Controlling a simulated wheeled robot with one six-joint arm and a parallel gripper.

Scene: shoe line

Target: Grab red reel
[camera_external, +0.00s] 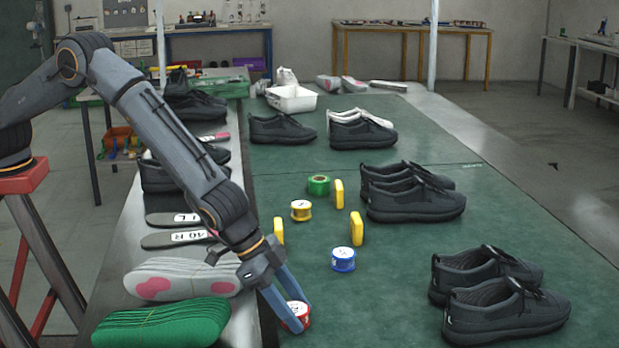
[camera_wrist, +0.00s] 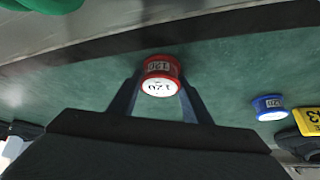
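The red reel (camera_external: 297,314) has a white top label and stands on the green table mat near the front left edge. My gripper (camera_external: 292,316) is lowered over it, with its blue-grey fingers on either side of the reel. In the wrist view the red reel (camera_wrist: 161,77) sits between the tips of my gripper (camera_wrist: 160,92). The fingers look spread, with the reel between them. I cannot tell for sure whether they touch it.
A blue reel (camera_external: 343,259), a yellow reel (camera_external: 301,210) and a green reel (camera_external: 318,185) stand further back. Several yellow blocks (camera_external: 357,228) stand among them. Dark shoes (camera_external: 505,310) line the right side. Insoles (camera_external: 180,278) lie on the left ledge.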

